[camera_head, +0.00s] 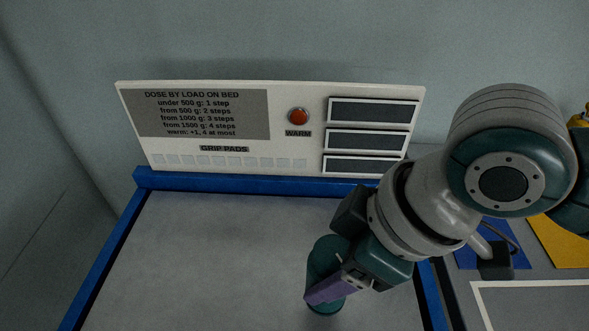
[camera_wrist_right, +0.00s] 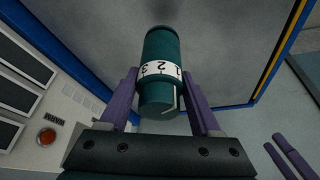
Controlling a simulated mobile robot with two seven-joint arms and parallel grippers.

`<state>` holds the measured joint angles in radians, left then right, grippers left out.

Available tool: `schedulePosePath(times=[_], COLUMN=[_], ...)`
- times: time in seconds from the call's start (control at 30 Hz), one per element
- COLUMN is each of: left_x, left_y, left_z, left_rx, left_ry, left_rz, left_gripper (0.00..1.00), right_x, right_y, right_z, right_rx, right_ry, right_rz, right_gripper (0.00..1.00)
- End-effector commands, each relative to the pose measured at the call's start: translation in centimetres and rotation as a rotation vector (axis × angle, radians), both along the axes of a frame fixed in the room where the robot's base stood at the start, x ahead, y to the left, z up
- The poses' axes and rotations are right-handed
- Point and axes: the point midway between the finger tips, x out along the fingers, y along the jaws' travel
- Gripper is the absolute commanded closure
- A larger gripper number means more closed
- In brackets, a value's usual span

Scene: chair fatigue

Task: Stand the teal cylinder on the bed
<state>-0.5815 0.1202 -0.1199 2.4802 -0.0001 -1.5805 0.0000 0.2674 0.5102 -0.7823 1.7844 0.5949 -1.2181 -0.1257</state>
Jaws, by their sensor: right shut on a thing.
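The teal cylinder (camera_head: 324,258) is in my right gripper (camera_head: 338,289), over the grey, blue-framed bed (camera_head: 215,255). In the right wrist view the cylinder (camera_wrist_right: 162,48) lies between the two purple fingers (camera_wrist_right: 160,112) and has a white band with the numbers 1, 2, 3. In the head view it looks near upright, partly hidden by the gripper. I cannot tell whether its base touches the bed. Two purple bars (camera_wrist_right: 290,157) at the lower right of the wrist view look like my left gripper's fingers, cut off by the frame.
A white panel (camera_head: 300,160) stands along the bed's back edge, with a dose chart (camera_head: 200,112), a red WARM button (camera_head: 298,117) and several dark displays (camera_head: 372,112). Blue and yellow mats (camera_head: 562,240) lie right of the bed. The bed's left part is clear.

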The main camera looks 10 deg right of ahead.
Motion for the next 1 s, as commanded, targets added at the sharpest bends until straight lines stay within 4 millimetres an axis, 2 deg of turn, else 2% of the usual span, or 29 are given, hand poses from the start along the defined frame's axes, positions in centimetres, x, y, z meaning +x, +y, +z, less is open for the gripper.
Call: schedulePosePath(times=[0.3, 0.73, 0.77, 1.0], left_x=[0.0, 0.0, 0.0, 0.0], left_y=[0.0, 0.0, 0.0, 0.0], left_z=[-1.2, -1.3, -1.3, -1.3], left_rx=[0.000, 0.000, 0.000, 0.000], left_ry=[0.000, -0.001, -0.001, -0.001], left_rz=[0.000, 0.000, 0.000, 0.000], left_gripper=[0.19, 0.19, 0.19, 0.19], right_x=[0.0, 0.0, 0.0, 0.0], right_y=[0.0, 0.0, 0.0, 0.0], right_z=[-3.9, -4.5, -4.5, -4.5], right_rx=[0.001, 0.001, -0.001, 0.000], right_ry=[0.000, -0.002, -0.001, 0.000], right_rz=[-0.001, 0.000, 0.000, 0.000], right_gripper=[1.00, 1.00, 0.34, 0.07])
